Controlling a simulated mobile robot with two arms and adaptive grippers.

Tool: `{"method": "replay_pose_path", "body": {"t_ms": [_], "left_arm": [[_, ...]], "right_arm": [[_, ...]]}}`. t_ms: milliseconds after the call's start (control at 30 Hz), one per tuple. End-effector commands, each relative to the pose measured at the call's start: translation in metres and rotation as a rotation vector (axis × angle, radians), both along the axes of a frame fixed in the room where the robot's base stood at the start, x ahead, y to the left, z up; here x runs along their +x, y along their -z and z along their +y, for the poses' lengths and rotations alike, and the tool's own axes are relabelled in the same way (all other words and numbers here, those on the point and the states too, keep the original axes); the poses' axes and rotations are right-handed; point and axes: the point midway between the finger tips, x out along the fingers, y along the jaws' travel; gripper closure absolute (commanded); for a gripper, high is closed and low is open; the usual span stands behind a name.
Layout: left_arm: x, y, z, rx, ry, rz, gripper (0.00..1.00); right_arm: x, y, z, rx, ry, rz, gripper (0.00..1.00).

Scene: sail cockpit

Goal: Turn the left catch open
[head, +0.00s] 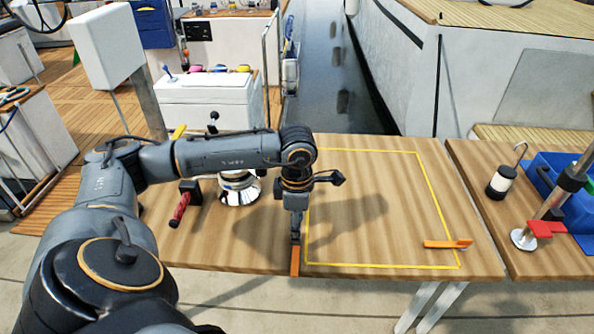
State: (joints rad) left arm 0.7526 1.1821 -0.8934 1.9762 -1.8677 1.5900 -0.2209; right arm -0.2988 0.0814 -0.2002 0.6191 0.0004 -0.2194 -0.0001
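The left catch (295,263) is an orange bar near the table's front edge, at the lower left corner of a yellow outline. It points toward the front edge, beside the outline's left line. My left gripper (295,239) points down right at its far end, which it hides. The fingers look close together, but I cannot tell whether they grip the catch. A second orange catch (447,244) lies sideways across the outline's right line. The yellow-outlined panel (400,215) lies flat in the wooden tabletop. My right gripper is not in view.
On the right are a black-and-white cylinder with a hook (502,182), a blue bin (575,190) and a metal post with a red clamp (545,228). The panel's middle is clear.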

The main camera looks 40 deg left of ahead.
Motion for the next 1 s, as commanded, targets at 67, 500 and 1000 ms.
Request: {"method": "replay_pose_path", "body": {"t_ms": [67,500,1000], "left_arm": [[0.002,-0.019,0.001,0.001,-0.001,-0.007,0.43],[0.001,-0.091,0.0,0.0,0.0,-0.004,0.43],[0.001,-0.096,0.0,0.0,0.0,-0.001,0.43]], "right_arm": [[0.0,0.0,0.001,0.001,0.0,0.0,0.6],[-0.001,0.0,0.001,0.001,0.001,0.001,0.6],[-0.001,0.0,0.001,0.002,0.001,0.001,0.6]]}}
